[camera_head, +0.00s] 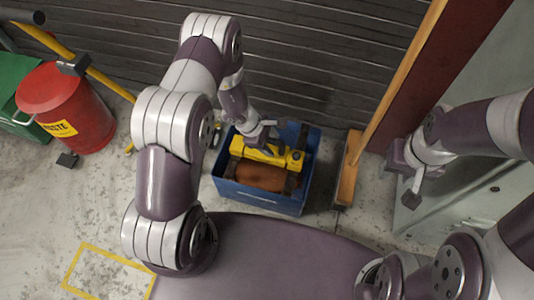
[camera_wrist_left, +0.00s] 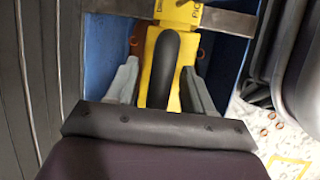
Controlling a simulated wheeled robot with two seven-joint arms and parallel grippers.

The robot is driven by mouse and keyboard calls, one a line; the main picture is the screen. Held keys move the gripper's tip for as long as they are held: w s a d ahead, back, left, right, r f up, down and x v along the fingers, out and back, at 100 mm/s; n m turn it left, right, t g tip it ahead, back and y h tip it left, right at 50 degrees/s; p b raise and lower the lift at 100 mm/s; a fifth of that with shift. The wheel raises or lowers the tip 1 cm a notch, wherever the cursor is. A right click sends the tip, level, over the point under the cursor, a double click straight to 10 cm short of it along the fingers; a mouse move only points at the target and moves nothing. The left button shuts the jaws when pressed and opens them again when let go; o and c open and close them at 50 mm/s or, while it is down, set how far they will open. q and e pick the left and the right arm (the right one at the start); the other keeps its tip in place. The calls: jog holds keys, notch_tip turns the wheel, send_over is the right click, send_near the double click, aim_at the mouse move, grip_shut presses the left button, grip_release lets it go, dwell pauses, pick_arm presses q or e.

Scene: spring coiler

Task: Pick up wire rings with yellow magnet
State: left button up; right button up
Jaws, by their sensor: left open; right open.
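The yellow magnet (camera_head: 262,155) lies across the top of a blue crate (camera_head: 262,199) in the head view. In the left wrist view, its yellow body and black handle (camera_wrist_left: 165,62) run between my left gripper's fingers (camera_wrist_left: 162,85). The left gripper (camera_head: 262,137) is open around the handle, with a finger on each side. Small copper-coloured wire rings (camera_wrist_left: 264,131) lie on the pale floor at right in the wrist view; I cannot make them out clearly in the head view. My right gripper (camera_head: 406,176) is open and empty, right of the crate.
A brown-orange object (camera_head: 260,178) sits inside the crate. A red bin (camera_head: 65,108) and a green bin (camera_head: 18,85) stand at left. Open floor lies at lower left.

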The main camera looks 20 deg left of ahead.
pick_arm(q)
jog(key=shift+w+d+f, duration=0.1)
jog(key=shift+d+f, duration=0.05)
jog(key=shift+f, duration=0.1)
grip_shut()
jog(key=shift+r, duration=0.1)
dwell(1.1)
